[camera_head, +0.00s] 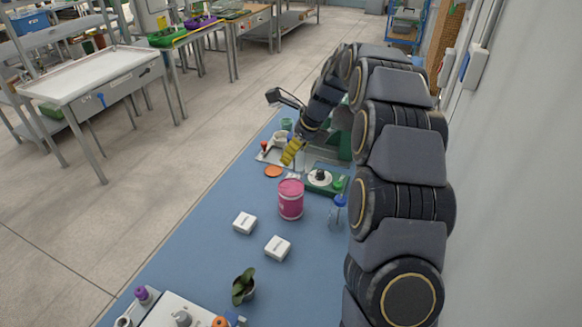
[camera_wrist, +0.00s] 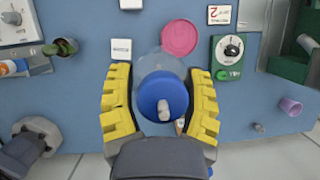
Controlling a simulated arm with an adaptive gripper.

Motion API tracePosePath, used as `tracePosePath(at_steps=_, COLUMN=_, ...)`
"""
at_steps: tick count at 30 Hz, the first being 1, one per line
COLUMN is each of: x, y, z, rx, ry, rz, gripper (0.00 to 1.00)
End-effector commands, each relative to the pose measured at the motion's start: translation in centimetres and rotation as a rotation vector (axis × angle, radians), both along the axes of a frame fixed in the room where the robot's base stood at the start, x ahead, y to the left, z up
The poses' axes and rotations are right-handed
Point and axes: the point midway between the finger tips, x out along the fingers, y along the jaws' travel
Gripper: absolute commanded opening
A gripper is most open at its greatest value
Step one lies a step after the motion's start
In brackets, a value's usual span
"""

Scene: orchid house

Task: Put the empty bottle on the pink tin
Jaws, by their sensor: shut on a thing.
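My gripper (camera_wrist: 160,102) is shut on a clear bottle with a blue cap (camera_wrist: 153,92), its yellow fingers on both sides. The cap faces the wrist camera and the clear body shows beyond it. In the head view, my gripper (camera_head: 292,152) is a little beyond and above the pink tin; I cannot make out the held bottle there. The pink tin (camera_head: 290,199) stands upright on the blue table. In the wrist view, the pink tin (camera_wrist: 181,37) shows just past the bottle, above and to its right.
A clear blue-topped item (camera_head: 338,213) stands right of the tin. Two white boxes (camera_head: 244,222) (camera_head: 277,247) lie nearer. A dial device (camera_head: 320,180) and an orange disc (camera_head: 273,171) lie beyond. A potted plant (camera_head: 244,287) stands at the front.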

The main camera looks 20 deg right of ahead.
Motion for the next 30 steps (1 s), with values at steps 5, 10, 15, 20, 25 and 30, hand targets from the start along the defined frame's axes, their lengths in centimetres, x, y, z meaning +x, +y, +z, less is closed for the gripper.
tracePosePath(at_steps=5, x=2.7, y=-0.6, z=-3.0, rx=0.001, ry=0.003, rz=0.002, gripper=0.25)
tracePosePath(at_steps=10, x=4.4, y=-1.1, z=-5.1, rx=0.0, ry=0.002, rz=0.002, gripper=0.25)
tracePosePath(at_steps=15, x=5.1, y=-1.3, z=-5.6, rx=-0.002, ry=-0.003, rz=0.002, gripper=0.25)
tracePosePath(at_steps=20, x=5.5, y=-1.4, z=-6.8, rx=0.001, ry=0.001, rz=0.003, gripper=0.25)
tracePosePath(at_steps=25, x=5.5, y=-1.4, z=-9.2, rx=-0.001, ry=0.0, rz=0.002, gripper=0.25)
tracePosePath(at_steps=30, x=5.5, y=-1.4, z=-9.3, rx=-0.001, ry=-0.003, rz=0.002, gripper=0.25)
